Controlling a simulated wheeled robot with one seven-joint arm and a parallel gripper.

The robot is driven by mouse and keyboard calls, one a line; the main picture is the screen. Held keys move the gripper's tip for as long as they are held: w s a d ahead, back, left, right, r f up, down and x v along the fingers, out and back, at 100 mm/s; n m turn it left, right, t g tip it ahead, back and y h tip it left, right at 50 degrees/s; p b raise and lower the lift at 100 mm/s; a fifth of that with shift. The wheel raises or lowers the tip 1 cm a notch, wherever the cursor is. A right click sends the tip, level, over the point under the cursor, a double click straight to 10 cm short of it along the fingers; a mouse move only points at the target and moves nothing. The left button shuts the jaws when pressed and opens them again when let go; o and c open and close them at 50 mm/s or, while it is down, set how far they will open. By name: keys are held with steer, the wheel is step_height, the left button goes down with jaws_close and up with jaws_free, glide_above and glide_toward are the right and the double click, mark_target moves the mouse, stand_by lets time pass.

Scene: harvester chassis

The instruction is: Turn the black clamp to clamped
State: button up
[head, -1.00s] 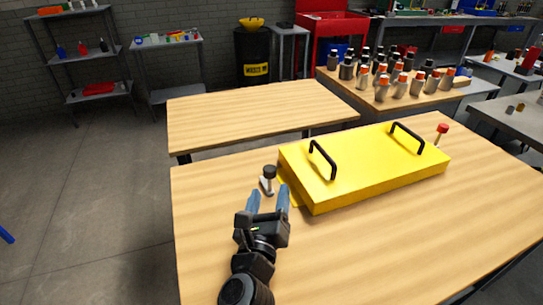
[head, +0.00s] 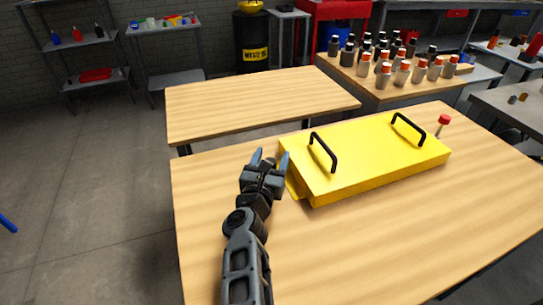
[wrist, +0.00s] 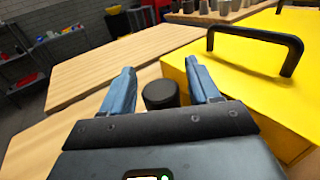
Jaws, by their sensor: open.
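The black clamp (wrist: 160,94) shows in the wrist view as a round black knob between my two blue fingers. In the head view my gripper mostly hides it; only a bit of dark knob (head: 271,161) shows between the fingertips. It stands at the left side of the yellow chassis (head: 350,165), which lies on the wooden table (head: 215,215). My gripper (head: 271,157) is open, with one finger on each side of the knob; it also shows in the wrist view (wrist: 163,75). I cannot tell whether a finger touches the knob.
Two black handles (head: 322,152) (head: 408,128) rise from the chassis top. A red-topped clamp (head: 443,122) stands at its far right corner. An empty wooden table (head: 260,103) is behind, and several bottles (head: 385,75) stand on another table at the back right.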

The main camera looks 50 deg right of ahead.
steer(key=shift+d, duration=0.1)
steer(key=shift+c, duration=0.4)
steer(key=c, duration=0.9)
steer(key=shift+f, duration=0.1)
